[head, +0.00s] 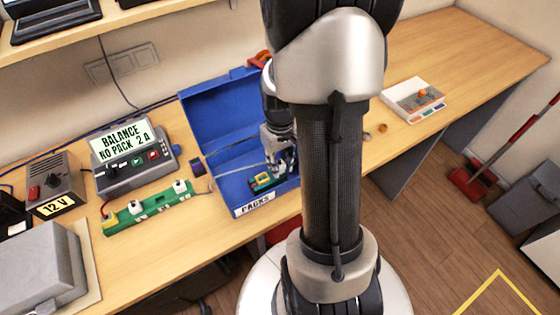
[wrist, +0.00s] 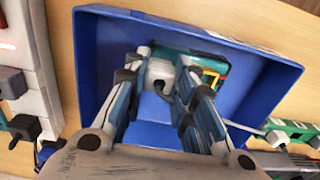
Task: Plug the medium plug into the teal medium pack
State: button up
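The teal medium pack (head: 264,181), with a yellow-framed label, lies in the blue box marked PACKS (head: 254,211). It also shows in the wrist view (wrist: 212,72). My gripper (head: 284,168) reaches down into the box at the pack. In the wrist view, my gripper's fingers (wrist: 162,66) close on both sides of a white plug (wrist: 159,73), which I take as the medium plug. The plug is up against the pack's end; I cannot tell whether it is seated. The pack's near end is partly hidden by fingers and plug.
The green board (head: 150,210) with several white connectors lies left of the box, a pale lead running toward it. The charger (head: 133,165) reads BALANCE NO PACK 2 A. The box's open lid (head: 218,112) stands behind.

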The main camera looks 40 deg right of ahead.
aim_at(280, 164)
jog(key=o, duration=0.5)
jog(key=shift+o, duration=0.2)
jog(key=shift+r, duration=0.1)
notch_tip(280, 164, up, 12)
dwell(0.3)
dwell(0.5)
jog(key=s+a+r+n+t, duration=0.1)
jog(key=s+a+r, duration=0.3)
jog(key=a, duration=0.6)
jog(key=s+a+r+n+t, duration=0.1)
jog(key=s+a+r+t, duration=0.2)
jog(key=a, duration=0.7)
notch_tip(280, 164, up, 3)
jog(key=shift+s+n+t, duration=0.3)
jog(key=shift+s+n, duration=0.1)
jog(key=shift+s, duration=0.65)
